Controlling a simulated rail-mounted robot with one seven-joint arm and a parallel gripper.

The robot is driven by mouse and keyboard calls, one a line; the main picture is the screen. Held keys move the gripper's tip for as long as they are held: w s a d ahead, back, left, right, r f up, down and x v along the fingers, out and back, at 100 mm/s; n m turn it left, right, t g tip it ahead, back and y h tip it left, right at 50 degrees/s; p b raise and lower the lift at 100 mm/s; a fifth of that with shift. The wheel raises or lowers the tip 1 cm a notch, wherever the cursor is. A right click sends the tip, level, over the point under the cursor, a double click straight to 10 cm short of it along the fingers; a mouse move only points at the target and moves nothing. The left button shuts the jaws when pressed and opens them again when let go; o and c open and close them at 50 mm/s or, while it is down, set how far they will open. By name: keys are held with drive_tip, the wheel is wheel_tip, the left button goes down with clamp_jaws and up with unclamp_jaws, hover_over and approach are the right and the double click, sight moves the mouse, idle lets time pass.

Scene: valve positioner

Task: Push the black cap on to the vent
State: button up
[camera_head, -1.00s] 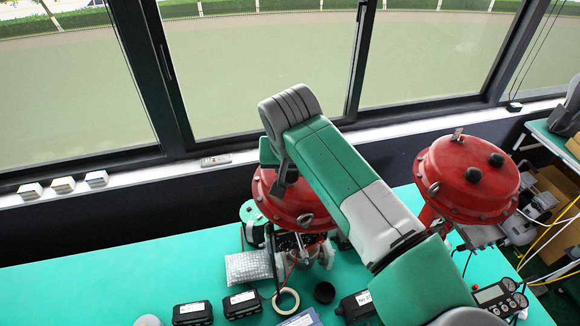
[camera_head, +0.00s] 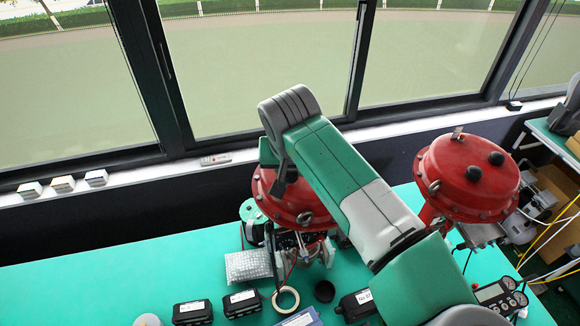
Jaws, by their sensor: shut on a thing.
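My arm rises from the lower right to its elbow and bends down at the red-topped valve (camera_head: 307,205) in the middle. My gripper is not visible; the arm and the valve's red housing hide that area. The positioner (camera_head: 285,240) under the red housing is partly visible, dark and cluttered with hoses. I cannot make out the vent. I cannot identify the black cap on it or in my gripper.
On the green bench (camera_head: 110,280) are a bubble-wrapped packet (camera_head: 249,265), a tape ring (camera_head: 286,300), black boxes (camera_head: 192,312) and a handheld gauge device (camera_head: 500,298). A second red-topped valve (camera_head: 467,178) stands at right. Windows and a sill are behind. The bench's left side is mostly clear.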

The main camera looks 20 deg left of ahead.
drive_tip(key=shift+f+b, duration=0.3)
drive_tip(key=shift+f, duration=0.3)
idle(0.5)
drive_tip(key=o, duration=1.1)
drive_tip(key=b+v, duration=0.1)
drive_tip(key=v, duration=0.6)
drive_tip(key=shift+s+r, duration=0.15)
drive_tip(key=shift+r, duration=0.25)
